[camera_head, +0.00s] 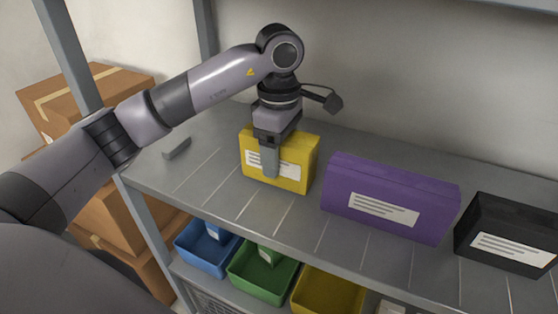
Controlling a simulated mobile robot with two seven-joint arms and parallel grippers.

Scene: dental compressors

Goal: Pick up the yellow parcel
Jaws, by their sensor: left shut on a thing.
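The yellow parcel (296,171) stands upright on the grey metal shelf, with a white label on its front face. My left gripper (270,163) points down over it from above. One finger lies in front of the parcel's front face and covers part of the label; the other finger is hidden behind the parcel. The gripper is shut on the parcel. The parcel's base appears at the shelf surface; I cannot tell whether it is lifted at all. My right gripper is not in view.
On the grey shelf (235,205), a purple parcel (390,190) stands close to the right, then a black parcel (510,225). A small grey piece (177,149) lies at left. Blue (205,258), green (258,284) and yellow (326,296) bins sit below. Cardboard boxes (95,90) are stacked at left.

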